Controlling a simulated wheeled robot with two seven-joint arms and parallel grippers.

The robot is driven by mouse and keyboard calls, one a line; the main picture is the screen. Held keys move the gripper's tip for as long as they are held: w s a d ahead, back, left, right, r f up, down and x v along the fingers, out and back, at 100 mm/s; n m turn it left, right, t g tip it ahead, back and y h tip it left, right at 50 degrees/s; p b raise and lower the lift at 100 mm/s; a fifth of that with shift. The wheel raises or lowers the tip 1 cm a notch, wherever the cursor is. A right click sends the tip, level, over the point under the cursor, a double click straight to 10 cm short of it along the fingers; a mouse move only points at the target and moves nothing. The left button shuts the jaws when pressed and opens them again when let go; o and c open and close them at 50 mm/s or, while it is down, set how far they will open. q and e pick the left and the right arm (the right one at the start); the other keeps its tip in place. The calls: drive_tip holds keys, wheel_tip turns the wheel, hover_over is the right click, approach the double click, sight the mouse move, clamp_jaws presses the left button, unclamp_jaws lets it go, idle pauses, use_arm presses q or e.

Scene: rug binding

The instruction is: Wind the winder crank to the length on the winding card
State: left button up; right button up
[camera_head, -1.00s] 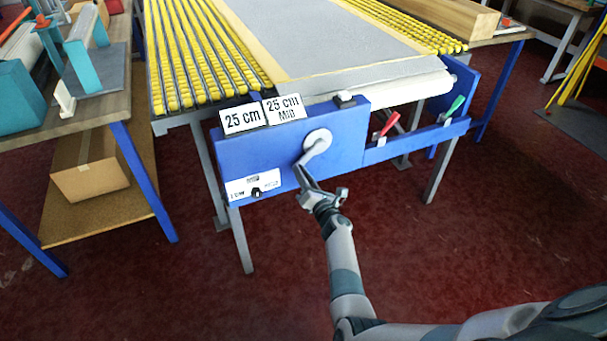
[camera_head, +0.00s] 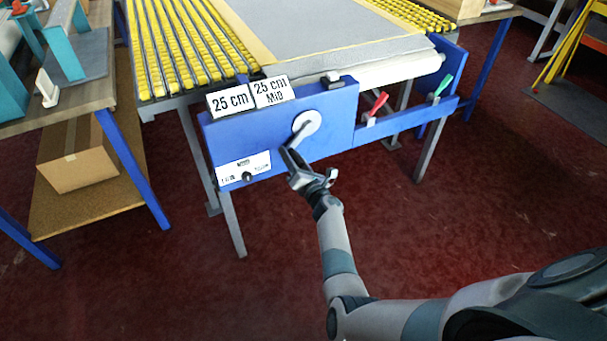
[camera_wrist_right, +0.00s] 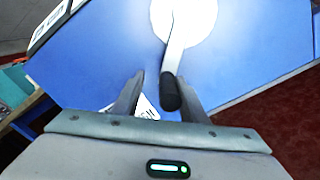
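The winder crank is a pale round hub (camera_head: 306,123) with an arm on the blue end panel (camera_head: 335,117) of the rug machine. Its arm points down and left. In the right wrist view the crank's dark handle (camera_wrist_right: 170,92) lies between my right gripper's fingers, closer to the right finger. My right gripper (camera_head: 290,165) is at the crank's lower end; its fingers look apart in the wrist view (camera_wrist_right: 160,95), with a gap on the left side of the handle. My left gripper is out of view.
A white label plate with a black knob (camera_head: 247,177) is low on the panel. A red lever (camera_head: 377,104) and a green lever (camera_head: 443,87) stand to the right. A workbench (camera_head: 85,90) with a cardboard box (camera_head: 78,160) below is at left. The red floor in front is open.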

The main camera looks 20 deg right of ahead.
drive_tip(key=s+p, duration=0.1)
drive_tip(key=s, duration=0.6)
drive_tip(key=shift+s+d, duration=0.1)
drive_tip(key=shift+d, duration=0.05)
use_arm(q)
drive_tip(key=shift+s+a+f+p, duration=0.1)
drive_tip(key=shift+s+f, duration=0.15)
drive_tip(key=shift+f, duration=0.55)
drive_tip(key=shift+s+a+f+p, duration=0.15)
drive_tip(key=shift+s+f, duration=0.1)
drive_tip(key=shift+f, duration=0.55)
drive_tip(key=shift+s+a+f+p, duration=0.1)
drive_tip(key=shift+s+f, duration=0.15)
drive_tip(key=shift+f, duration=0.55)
use_arm(e)
approach(298, 165)
drive_tip(key=shift+s, duration=1.6)
